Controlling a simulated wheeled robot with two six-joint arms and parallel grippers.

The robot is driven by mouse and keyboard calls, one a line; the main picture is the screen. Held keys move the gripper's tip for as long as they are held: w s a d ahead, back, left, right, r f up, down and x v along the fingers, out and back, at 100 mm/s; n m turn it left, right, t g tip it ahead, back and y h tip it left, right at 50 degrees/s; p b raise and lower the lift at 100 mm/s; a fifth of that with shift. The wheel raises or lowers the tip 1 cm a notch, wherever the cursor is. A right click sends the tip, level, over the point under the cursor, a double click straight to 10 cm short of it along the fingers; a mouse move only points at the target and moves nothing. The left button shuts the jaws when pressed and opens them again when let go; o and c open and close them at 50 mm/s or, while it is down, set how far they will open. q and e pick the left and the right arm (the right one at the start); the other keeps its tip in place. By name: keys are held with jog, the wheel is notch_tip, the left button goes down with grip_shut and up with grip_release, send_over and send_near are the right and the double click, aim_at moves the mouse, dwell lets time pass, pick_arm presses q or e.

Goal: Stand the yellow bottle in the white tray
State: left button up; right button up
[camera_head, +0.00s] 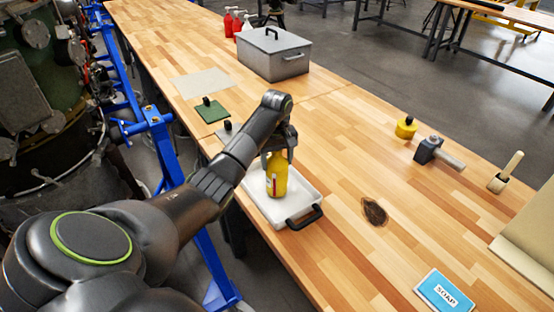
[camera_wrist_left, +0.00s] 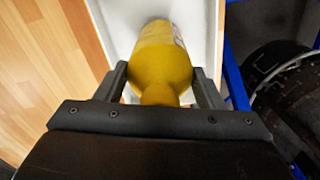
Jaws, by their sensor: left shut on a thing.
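The yellow bottle (camera_head: 276,177) is upright at the white tray (camera_head: 303,191), within its outline in the head view. My left gripper (camera_head: 279,150) is shut on the upper part of the bottle from above. In the left wrist view the bottle (camera_wrist_left: 160,60) stands between the two fingers of my left gripper (camera_wrist_left: 166,92), with the white tray (camera_wrist_left: 118,22) around it. I cannot tell whether the bottle's base touches the tray floor. The tray has a black handle at its near end. My right gripper is not in view.
A grey metal box (camera_head: 274,57) stands at the back, with red bottles (camera_head: 233,22) behind it. A green pad (camera_head: 212,111) lies left of the arm.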

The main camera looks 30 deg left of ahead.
pick_arm(q)
jog(key=shift+f, duration=0.25)
jog(key=o, duration=1.6)
jog(key=shift+r, duration=0.15)
jog(key=shift+r+p, duration=0.35)
jog(key=shift+r, duration=0.55)
jog(key=shift+r+p, duration=1.15)
jog(key=shift+r, duration=1.35)
